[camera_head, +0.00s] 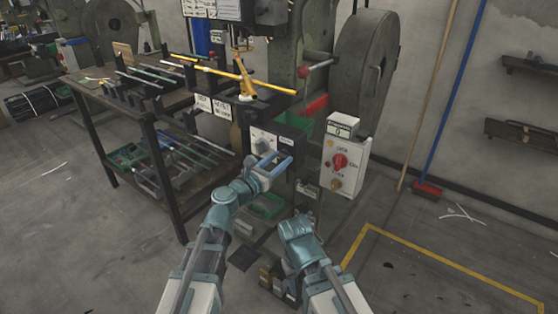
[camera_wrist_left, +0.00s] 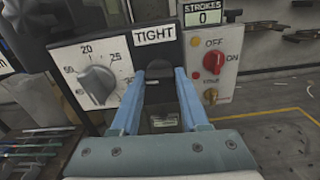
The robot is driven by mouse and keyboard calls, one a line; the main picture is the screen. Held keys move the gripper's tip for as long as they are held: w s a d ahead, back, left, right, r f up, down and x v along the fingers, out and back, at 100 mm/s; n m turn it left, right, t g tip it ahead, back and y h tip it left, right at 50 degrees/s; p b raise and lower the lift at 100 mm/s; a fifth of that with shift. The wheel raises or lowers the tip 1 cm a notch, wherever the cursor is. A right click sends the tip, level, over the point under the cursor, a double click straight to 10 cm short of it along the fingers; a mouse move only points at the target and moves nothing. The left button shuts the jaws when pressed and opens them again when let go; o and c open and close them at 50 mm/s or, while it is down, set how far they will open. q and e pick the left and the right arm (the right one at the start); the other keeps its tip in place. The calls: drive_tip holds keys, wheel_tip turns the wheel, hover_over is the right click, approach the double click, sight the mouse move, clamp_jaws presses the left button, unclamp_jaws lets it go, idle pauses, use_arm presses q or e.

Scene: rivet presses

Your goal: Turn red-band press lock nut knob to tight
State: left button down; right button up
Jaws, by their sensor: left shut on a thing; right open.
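The TIGHT label (camera_wrist_left: 154,34) sits on the press front in the left wrist view. Below it, a dark lock nut knob (camera_wrist_left: 158,92) lies between the blue fingers of my left gripper (camera_wrist_left: 166,76), which is shut on it. The knob's pointer and any red band on it cannot be made out. In the head view my left gripper (camera_head: 279,158) reaches the press front just right of the white dial plate (camera_head: 262,141). My right gripper (camera_head: 297,228) is lower, apart from the press, and open; its fingertips are hard to see.
A grey dial knob (camera_wrist_left: 97,84) with numbers is left of the lock knob. A control box (camera_head: 343,165) with a red switch and a stroke counter (camera_head: 342,125) stands right. A workbench (camera_head: 135,95) with rods is left. Floor at the right is open.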

use_arm(q)
drive_tip(key=m, duration=0.8)
drive_tip(key=shift+m, duration=0.3)
drive_tip(key=m, duration=0.4)
drive_tip(key=shift+s+m, duration=0.1)
drive_tip(key=shift+m, duration=2.2)
drive_tip(key=shift+c, duration=2)
unclamp_jaws()
drive_tip(key=shift+s, duration=0.1)
